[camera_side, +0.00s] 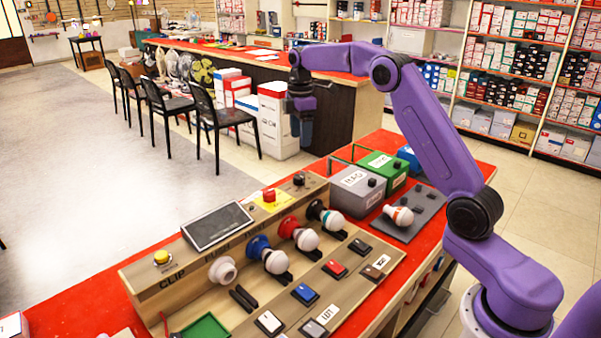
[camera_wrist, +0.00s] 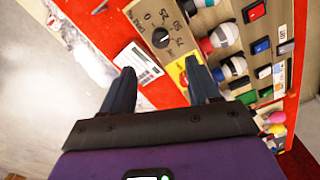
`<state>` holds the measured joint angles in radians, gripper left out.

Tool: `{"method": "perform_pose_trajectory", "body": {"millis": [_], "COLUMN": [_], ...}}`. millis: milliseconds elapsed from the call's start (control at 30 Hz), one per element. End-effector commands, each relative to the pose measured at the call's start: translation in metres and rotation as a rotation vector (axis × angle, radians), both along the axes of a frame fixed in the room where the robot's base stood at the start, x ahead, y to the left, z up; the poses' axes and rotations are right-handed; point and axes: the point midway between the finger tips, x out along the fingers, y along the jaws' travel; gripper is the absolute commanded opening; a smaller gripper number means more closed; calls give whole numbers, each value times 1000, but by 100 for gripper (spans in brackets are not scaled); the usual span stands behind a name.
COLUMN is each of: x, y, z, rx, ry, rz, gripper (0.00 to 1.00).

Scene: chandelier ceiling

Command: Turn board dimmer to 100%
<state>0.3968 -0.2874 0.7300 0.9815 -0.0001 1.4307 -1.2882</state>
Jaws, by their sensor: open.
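The board (camera_side: 170,285) is a wooden panel on the red table. Its dimmer is a black round knob (camera_wrist: 160,38) with printed numbers around it in the wrist view; it also shows at the board's far back end in the side view (camera_side: 298,180). I cannot tell which number the knob points to. My gripper (camera_wrist: 159,70) is open and empty. In the side view my gripper (camera_side: 303,135) hangs in the air above and beyond the knob, fingers pointing down, apart from the board. In the wrist view the knob appears ahead of the gap between the fingers.
A red button on a yellow plate (camera_side: 270,198) sits next to the knob. Light bulbs in coloured sockets (camera_side: 275,261), switches (camera_side: 305,293) and a dark screen (camera_side: 217,226) fill the board. Grey (camera_side: 355,190) and green (camera_side: 382,170) boxes stand behind it. The air around my gripper is clear.

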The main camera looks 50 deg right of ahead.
Motion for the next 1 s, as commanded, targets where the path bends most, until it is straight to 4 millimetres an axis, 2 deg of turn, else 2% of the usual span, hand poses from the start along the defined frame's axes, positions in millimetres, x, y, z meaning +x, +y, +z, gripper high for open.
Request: {"method": "perform_pose_trajectory", "body": {"millis": [33,400,600,800,1000], "x": [-1,-1,-1,0,0], "y": [0,0,0,0,0], "z": [-11,-80,-110,-124,-126], "rx": [1,1,0,0,0], "ry": [4,4,2,0,-1], "rz": [0,1,0,0,0], "gripper": [61,61,61,61,61]}}
